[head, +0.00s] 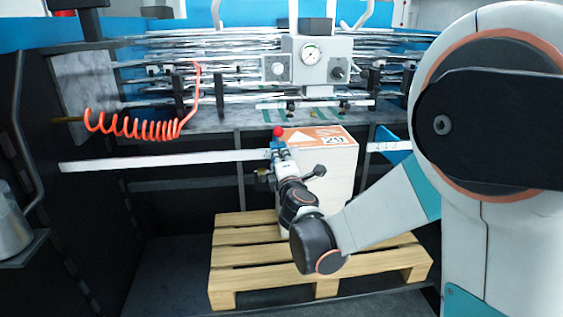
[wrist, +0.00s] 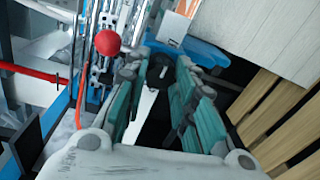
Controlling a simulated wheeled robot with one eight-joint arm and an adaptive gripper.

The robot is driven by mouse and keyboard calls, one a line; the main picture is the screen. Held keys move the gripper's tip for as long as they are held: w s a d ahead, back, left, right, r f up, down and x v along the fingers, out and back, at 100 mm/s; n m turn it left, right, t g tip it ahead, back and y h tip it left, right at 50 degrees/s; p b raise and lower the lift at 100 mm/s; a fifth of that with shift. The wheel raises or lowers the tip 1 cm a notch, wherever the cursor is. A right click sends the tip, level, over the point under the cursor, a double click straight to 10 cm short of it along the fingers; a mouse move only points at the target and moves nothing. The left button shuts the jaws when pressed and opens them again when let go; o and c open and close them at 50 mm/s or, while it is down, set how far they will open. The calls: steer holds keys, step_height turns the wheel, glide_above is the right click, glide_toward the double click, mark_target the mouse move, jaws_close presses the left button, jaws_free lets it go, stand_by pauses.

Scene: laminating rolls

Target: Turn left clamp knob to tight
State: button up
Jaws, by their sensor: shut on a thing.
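The left clamp is a blue piece on the white rail (head: 170,160) in the head view, mostly behind my gripper (head: 280,160). A red ball (head: 278,131) stands at its top. In the wrist view, the red ball (wrist: 107,42) is left of the fingertips. The dark left clamp knob (wrist: 158,66) sits between the teal fingers of my gripper (wrist: 157,75), which is shut on it. The fingers partly hide the knob, so its turn angle cannot be read. In the head view the knob is hidden.
A box marked 29 (head: 335,155) stands on a wooden pallet (head: 235,258) just behind my wrist. A second blue clamp (head: 392,145) is on the rail at right. An orange coiled hose (head: 135,127) hangs at left. A gauge unit (head: 312,58) stands above.

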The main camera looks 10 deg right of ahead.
steer(key=o, duration=1.1)
steer(key=shift+s, duration=0.1)
steer(key=s, duration=1.2)
steer(key=shift+a+r, duration=0.15)
steer(key=shift+r, duration=0.2)
steer(key=s+d+f+m+g+h, duration=0.1)
steer(key=s+d+m+g+h, duration=0.3)
steer(key=s+d+m, duration=0.6)
steer(key=s+a+f+m+g+y, duration=0.1)
steer(key=s+m+g, duration=0.1)
steer(key=s, duration=0.3)
steer(key=s+a+f+m+g+y, duration=0.1)
steer(key=s+f+m+g+y, duration=0.1)
steer(key=s+m, duration=0.2)
steer(key=s+a+f+m+g+y, duration=0.1)
steer(key=s+f+m+g, duration=0.1)
steer(key=s, duration=0.4)
steer(key=shift+a+m+y, duration=0.1)
steer(key=shift+m+y, duration=0.2)
steer(key=shift+m, duration=0.3)
